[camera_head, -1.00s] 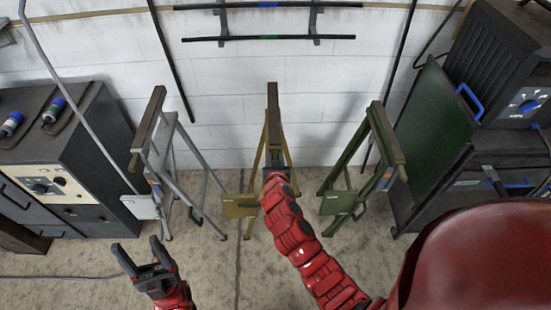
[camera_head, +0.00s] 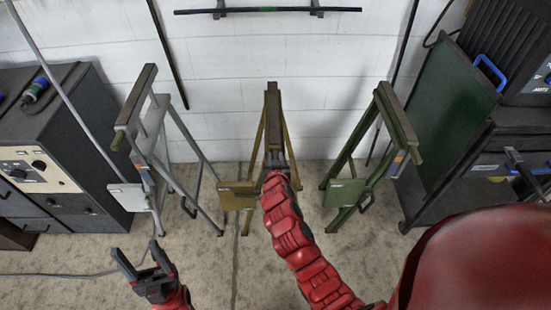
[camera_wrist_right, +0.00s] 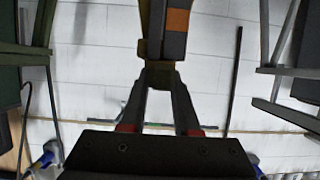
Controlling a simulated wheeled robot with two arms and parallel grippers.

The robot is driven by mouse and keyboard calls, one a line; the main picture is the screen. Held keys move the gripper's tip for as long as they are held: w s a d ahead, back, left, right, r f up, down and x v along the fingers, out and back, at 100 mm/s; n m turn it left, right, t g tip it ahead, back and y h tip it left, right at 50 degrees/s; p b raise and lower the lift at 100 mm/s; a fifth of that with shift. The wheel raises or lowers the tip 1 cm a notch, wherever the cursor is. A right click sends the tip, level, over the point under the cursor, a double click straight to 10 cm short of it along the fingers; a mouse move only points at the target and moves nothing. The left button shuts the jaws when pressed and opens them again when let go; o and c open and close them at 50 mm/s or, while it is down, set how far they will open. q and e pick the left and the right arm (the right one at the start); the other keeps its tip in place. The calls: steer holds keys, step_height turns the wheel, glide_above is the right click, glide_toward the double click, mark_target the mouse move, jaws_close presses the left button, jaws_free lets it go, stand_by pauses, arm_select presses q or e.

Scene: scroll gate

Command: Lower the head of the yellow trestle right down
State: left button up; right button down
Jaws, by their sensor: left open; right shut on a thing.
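The yellow trestle (camera_head: 257,142) stands in the middle of the head view, against the white wall. Its narrow dark-topped head beam (camera_head: 272,105) points toward the wall, and a yellow plate (camera_head: 236,195) sticks out on its left. My right gripper (camera_head: 277,165) is at the near end of the trestle, largely hidden by my own arm. In the right wrist view, its fingers (camera_wrist_right: 160,76) are closed on a small yellowish part of the trestle, just beside a post with an orange band (camera_wrist_right: 177,20). My left gripper (camera_head: 146,263) is open and empty, low over the floor at the left.
A grey trestle (camera_head: 185,140) stands to the left and a green trestle (camera_head: 352,150) to the right, both close by. A dark cabinet (camera_head: 50,150) is at far left; a dark green panel (camera_head: 447,115) and machine are at right. A rail (camera_head: 268,10) hangs on the wall.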

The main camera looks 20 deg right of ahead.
steer(key=c, duration=0.6)
jaws_free()
steer(key=shift+f, duration=0.35)
steer(key=shift+c, duration=0.2)
steer(key=shift+r, duration=0.1)
steer(key=shift+s, duration=0.1)
steer(key=p+v, duration=0.1)
steer(key=v, duration=1.6)
steer(key=shift+s+r, duration=0.1)
steer(key=shift+r, duration=0.05)
